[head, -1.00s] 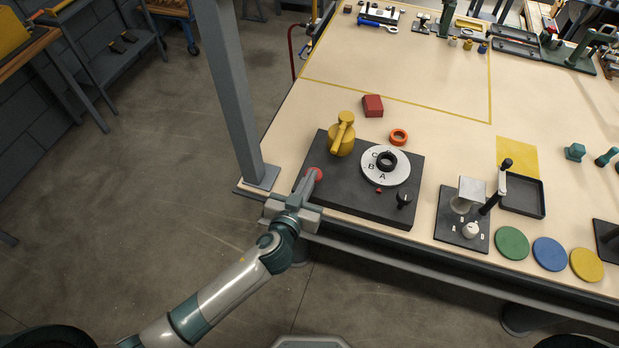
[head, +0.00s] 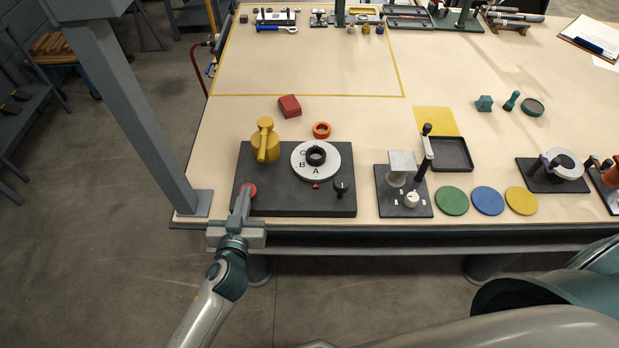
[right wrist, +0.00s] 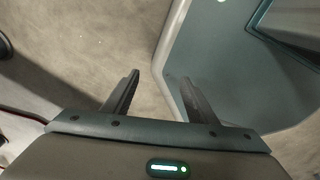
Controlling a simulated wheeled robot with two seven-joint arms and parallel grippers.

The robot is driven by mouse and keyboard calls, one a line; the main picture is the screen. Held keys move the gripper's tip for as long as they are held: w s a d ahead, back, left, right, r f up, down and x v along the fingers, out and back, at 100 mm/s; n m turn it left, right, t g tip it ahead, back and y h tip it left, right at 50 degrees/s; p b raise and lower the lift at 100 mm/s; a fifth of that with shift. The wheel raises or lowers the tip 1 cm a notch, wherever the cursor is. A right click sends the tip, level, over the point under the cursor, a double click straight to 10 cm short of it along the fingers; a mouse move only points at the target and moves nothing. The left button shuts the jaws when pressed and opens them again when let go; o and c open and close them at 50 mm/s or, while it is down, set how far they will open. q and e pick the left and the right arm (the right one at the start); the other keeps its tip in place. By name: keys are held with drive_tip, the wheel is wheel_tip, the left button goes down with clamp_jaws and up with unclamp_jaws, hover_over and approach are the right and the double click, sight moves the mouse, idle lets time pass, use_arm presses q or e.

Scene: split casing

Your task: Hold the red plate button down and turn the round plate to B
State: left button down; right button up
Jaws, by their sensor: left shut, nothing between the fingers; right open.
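The round white plate (head: 329,171) with letters C, B and A and a black hub (head: 316,156) lies on the dark base (head: 290,209). The letter A is at its lower edge, near a small red mark (head: 315,186) on the base. The red button (head: 251,191) is at the base's left front. My left gripper (head: 243,203) is shut and empty, its fingertips at the red button; whether the button is pressed in cannot be told. My right gripper (right wrist: 155,95) is open and empty in the right wrist view, above the floor and away from the table.
A yellow lever (head: 265,142) and a black knob (head: 342,187) stand on the same base. An orange ring (head: 321,130) and a red block (head: 289,106) lie behind it. A second device (head: 388,205) stands to the right. A grey post (head: 135,115) rises at left.

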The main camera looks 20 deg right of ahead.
drive_tip(key=w+a+r+n+t+y, duration=0.1)
drive_tip(key=w+r+n+t, duration=0.15)
drive_tip(key=w, duration=0.75)
drive_tip(key=w+a+r+n+t+y, duration=0.1)
drive_tip(key=w+a+r+t, duration=0.15)
drive_tip(key=w, duration=0.75)
drive_tip(key=w+a+r+n+t+y, duration=0.35)
drive_tip(key=w+a+r, duration=0.45)
drive_tip(key=w+r, duration=0.4)
drive_tip(key=w+a+r+n+g+y, duration=0.2)
drive_tip(key=w+a+r+n+y, duration=0.1)
drive_tip(key=a+r+n+y, duration=0.7)
drive_tip(key=s+a+r+n+g+y, duration=0.1)
drive_tip(key=s+a+r+n+g, duration=0.25)
drive_tip(key=r, duration=0.35)
drive_tip(key=s+a+r+n+g, duration=0.3)
drive_tip(key=s+a+r+g, duration=0.15)
drive_tip(key=r, duration=0.25)
drive_tip(key=d+r+n+g+h, duration=0.5)
drive_tip(key=d+r+g+h, duration=0.1)
drive_tip(key=d+r+g, duration=0.15)
drive_tip(key=w+d+r+m+t+h, duration=0.7)
drive_tip(key=w+d+r+h, duration=0.3)
drive_tip(key=w+d+r, duration=0.7)
drive_tip(key=shift+w+d+r+m+t, duration=0.4)
drive_tip(key=shift+w+d, duration=0.35)
drive_tip(key=shift+d, duration=0.5)
